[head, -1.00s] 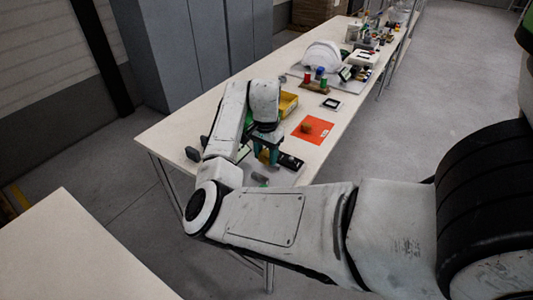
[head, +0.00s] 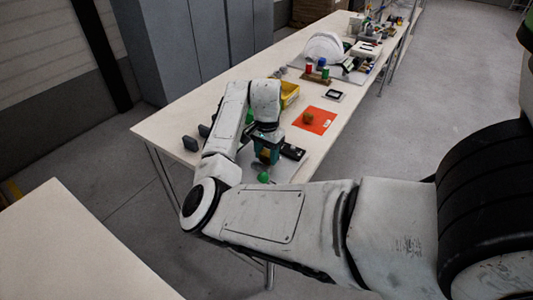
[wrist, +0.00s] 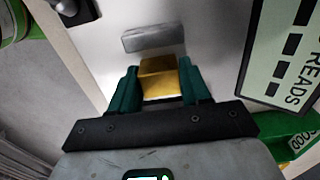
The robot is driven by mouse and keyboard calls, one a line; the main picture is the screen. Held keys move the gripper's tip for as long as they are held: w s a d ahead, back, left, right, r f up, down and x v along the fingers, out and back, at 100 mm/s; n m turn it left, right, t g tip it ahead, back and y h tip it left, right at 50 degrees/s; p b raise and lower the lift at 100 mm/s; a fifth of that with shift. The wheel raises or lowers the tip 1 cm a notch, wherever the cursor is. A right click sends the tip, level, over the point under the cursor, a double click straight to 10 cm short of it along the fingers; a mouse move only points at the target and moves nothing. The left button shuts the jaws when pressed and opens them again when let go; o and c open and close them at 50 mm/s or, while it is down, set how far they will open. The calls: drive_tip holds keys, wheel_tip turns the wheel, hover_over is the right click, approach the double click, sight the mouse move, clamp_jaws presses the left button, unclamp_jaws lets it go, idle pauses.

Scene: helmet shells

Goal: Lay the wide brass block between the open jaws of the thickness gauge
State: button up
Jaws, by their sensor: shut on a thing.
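My gripper (wrist: 153,88) has green fingers, shut on the wide brass block (wrist: 160,78), which shows gold between them in the wrist view. A flat grey bar (wrist: 153,38) lies just beyond the block on a bare metal plate (wrist: 205,25); it looks like one jaw of the thickness gauge. A second jaw is not visible. A display panel lettered "READS" (wrist: 290,50) is at the right. I cannot tell whether the block touches the plate. In the head view my gripper (head: 267,158) points down over the near end of the bench, and the block is hidden.
An orange mat (head: 325,122) with a small round greenish thing lies right of my gripper. A yellow bin (head: 290,93) stands behind it. Dark blocks (head: 190,143) stand at the left edge. A white helmet shell (head: 323,47) is farther back.

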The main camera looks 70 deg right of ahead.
drive_tip(key=shift+f, duration=0.45)
drive_tip(key=o, duration=1.3)
wheel_tip(320, 180, up, 11)
drive_tip(key=shift+f, duration=0.1)
